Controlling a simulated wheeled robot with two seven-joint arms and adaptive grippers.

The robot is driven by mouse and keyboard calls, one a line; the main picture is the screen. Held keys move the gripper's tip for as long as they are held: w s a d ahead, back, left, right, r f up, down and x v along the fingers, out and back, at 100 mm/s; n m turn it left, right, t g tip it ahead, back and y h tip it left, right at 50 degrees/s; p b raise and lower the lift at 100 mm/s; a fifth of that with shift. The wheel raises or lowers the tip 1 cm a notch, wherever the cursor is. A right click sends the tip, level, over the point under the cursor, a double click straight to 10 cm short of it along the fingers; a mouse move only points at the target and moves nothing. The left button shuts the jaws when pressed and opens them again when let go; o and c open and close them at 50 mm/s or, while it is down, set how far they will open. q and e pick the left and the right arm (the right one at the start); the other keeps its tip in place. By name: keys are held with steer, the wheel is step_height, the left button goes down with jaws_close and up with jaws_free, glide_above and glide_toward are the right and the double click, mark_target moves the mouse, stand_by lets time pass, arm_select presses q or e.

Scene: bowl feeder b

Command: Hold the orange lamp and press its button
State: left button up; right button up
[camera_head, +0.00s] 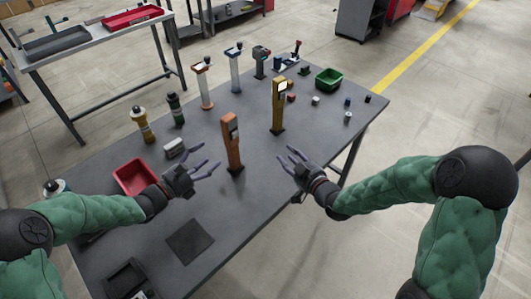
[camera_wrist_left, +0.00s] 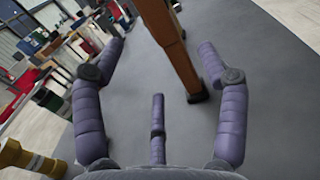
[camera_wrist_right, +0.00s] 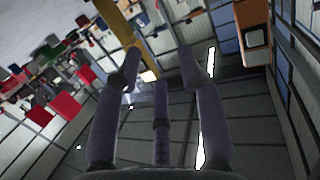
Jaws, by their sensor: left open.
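The orange lamp (camera_head: 233,145) stands upright on the grey table, on a small dark base. My left gripper (camera_head: 207,168) is open just left of it in the head view, fingers pointing toward it. In the left wrist view the lamp's orange post (camera_wrist_left: 168,38) shows ahead between the spread fingers, apparently not touched. My right gripper (camera_head: 290,160) is open and empty to the right of the lamp, near the table edge. In the right wrist view the lamp's head (camera_wrist_right: 253,35) appears at the upper right, with a pale panel; I cannot make out the button clearly.
A yellow lamp (camera_head: 278,105) stands behind the orange one. A red bin (camera_head: 135,176) lies by my left wrist, and a dark square mat (camera_head: 190,242) in front. Several bottles, posts, small blocks and a green bin (camera_head: 328,79) occupy the back.

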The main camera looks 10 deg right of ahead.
mark_target(225, 143)
arm_select(q)
steer(key=x, duration=1)
steer(key=shift+w+d, duration=0.25)
steer(key=shift+w, duration=0.05)
arm_select(e)
steer(key=s+a+r+n+g+y, duration=0.1)
steer(key=a+r+n+y, duration=0.3)
steer(key=a, duration=0.4)
step_height(225, 143, up, 2)
steer(key=shift+s+r+n+y, duration=0.1)
steer(key=shift+s+n+y, duration=0.3)
steer(key=shift+s+y, duration=0.4)
arm_select(q)
steer(key=shift+c, duration=0.3)
arm_select(e)
steer(key=shift+w+a, duration=0.1)
steer(key=shift+w, duration=0.05)
arm_select(q)
steer(key=c, duration=1.4)
steer(key=o, duration=0.5)
jaws_close()
arm_select(e)
steer(key=shift+c, duration=0.3)
jaws_close()
